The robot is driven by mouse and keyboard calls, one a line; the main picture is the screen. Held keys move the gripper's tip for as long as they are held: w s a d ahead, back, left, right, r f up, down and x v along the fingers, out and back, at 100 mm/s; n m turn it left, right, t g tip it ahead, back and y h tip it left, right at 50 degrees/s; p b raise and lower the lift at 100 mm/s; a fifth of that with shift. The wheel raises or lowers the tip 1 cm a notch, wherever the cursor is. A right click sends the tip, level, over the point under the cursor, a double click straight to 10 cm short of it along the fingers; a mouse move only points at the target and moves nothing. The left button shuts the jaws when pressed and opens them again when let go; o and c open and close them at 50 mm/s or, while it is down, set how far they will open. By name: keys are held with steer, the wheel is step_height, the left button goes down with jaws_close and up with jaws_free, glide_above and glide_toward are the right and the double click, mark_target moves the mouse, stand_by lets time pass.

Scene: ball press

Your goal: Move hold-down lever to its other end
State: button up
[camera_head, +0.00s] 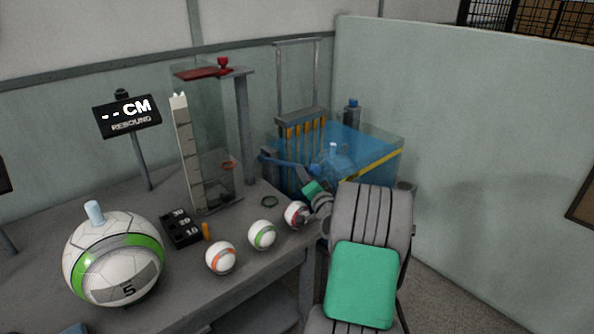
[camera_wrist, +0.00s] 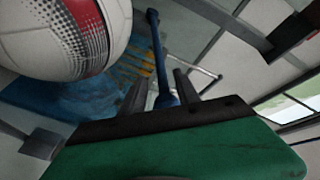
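The hold-down lever, a blue bar (camera_head: 286,162), reaches across the left side of the press with the blue see-through cover. In the wrist view the blue lever (camera_wrist: 158,55) runs from the top down to a thicker end between my gripper's fingers (camera_wrist: 163,92). The two dark fingers stand apart, one on each side of the lever, with gaps showing, so my gripper looks open around it. In the head view my gripper (camera_head: 305,178) is at the lever's right end; its fingertips are small and partly hidden there.
A white ball with a red band (camera_wrist: 75,35) looms close in the wrist view. Orange-banded (camera_head: 221,258) and green-banded (camera_head: 262,235) balls and a large ball (camera_head: 115,262) sit on the grey table (camera_head: 60,222). A clear drop tube with scale (camera_head: 188,155) stands behind. A partition wall (camera_head: 480,130) is at right.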

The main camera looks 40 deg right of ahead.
mark_target(287, 165)
steer(key=x, duration=0.4)
steer(key=shift+w, duration=0.3)
steer(key=shift+c, duration=0.6)
jaws_close()
stand_by(0.4)
steer(key=shift+a, duration=0.1)
